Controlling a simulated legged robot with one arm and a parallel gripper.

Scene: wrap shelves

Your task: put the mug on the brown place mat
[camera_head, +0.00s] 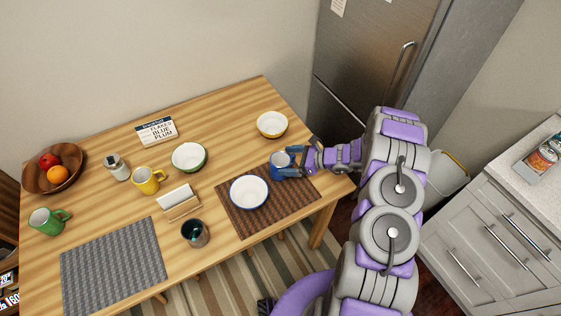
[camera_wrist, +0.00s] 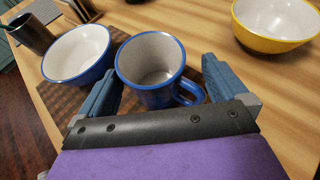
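A blue mug (camera_head: 280,165) with a pale inside is upright at the far right part of the brown place mat (camera_head: 285,204), beside a blue-rimmed bowl (camera_head: 249,192). In the wrist view the mug (camera_wrist: 150,70) sits between my two fingers, its handle toward the right finger. My gripper (camera_head: 291,164) is open around it, with a small gap showing at the fingers (camera_wrist: 160,88). I cannot tell whether its whole base is on the mat. A yellow mug (camera_head: 147,181) and a green mug (camera_head: 46,221) stand farther left.
A yellow bowl (camera_head: 272,124) stands behind the mat. A dark cup (camera_head: 195,233) and a napkin holder (camera_head: 179,201) stand to its left. A grey mat (camera_head: 112,266), a fruit bowl (camera_head: 54,177) and a green-rimmed bowl (camera_head: 189,157) are farther left. A fridge (camera_head: 370,60) stands behind.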

